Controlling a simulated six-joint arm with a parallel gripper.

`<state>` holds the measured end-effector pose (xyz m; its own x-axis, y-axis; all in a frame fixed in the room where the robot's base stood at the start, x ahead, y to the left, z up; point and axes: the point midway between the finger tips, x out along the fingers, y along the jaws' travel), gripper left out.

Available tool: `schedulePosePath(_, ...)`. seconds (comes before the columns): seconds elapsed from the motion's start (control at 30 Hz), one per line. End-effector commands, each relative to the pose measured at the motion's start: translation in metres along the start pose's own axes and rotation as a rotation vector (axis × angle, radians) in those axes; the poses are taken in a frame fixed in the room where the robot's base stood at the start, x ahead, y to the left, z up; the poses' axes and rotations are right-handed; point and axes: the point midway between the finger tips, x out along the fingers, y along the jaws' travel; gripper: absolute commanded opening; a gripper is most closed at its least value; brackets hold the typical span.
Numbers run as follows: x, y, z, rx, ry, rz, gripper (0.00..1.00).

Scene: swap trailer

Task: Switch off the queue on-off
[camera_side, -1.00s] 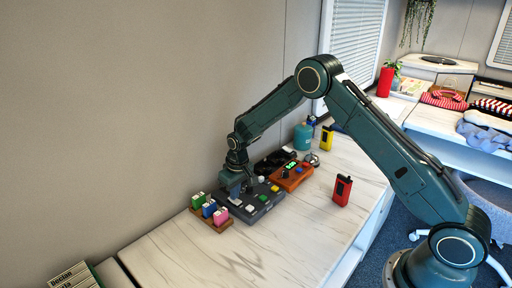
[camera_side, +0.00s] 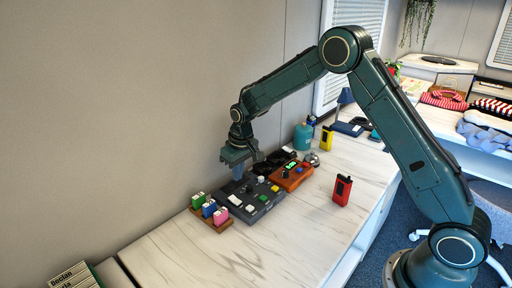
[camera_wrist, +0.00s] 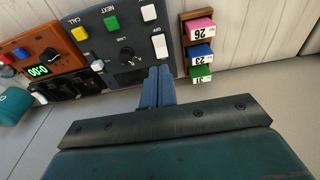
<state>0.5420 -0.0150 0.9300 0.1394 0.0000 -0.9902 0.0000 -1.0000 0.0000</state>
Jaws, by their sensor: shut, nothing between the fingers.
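The queue console is a dark grey panel (camera_side: 268,187) on the marble counter by the wall. In the wrist view, a white rocker switch (camera_wrist: 160,47) marked OFF sits near its edge. I cannot tell which way the rocker is tipped. The same panel carries a yellow CALL button (camera_wrist: 76,34), a green NEXT button (camera_wrist: 111,23), another white button (camera_wrist: 149,13) and a black LANE knob (camera_wrist: 127,54). My gripper (camera_wrist: 159,72) has its blue fingers shut and empty, near the rocker in the picture. In the side view my gripper (camera_side: 238,176) hangs above the console.
An orange timer box (camera_side: 291,176) stands beside the console. A wooden rack (camera_side: 222,225) of pink, blue and green number tags is on the other side. A red handset (camera_side: 342,191) and a yellow one (camera_side: 326,139) stand apart. The front counter is clear.

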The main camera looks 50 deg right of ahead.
Motion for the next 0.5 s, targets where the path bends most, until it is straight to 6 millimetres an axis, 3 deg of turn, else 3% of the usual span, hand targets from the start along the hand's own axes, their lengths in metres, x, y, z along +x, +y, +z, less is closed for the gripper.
schedulePosePath(0.23, -0.031, 0.000, 0.009, 0.000, 0.001, 0.000, 0.00)
schedulePosePath(0.5, -0.046, 0.000, 0.013, 0.000, 0.000, 0.000, 0.00)
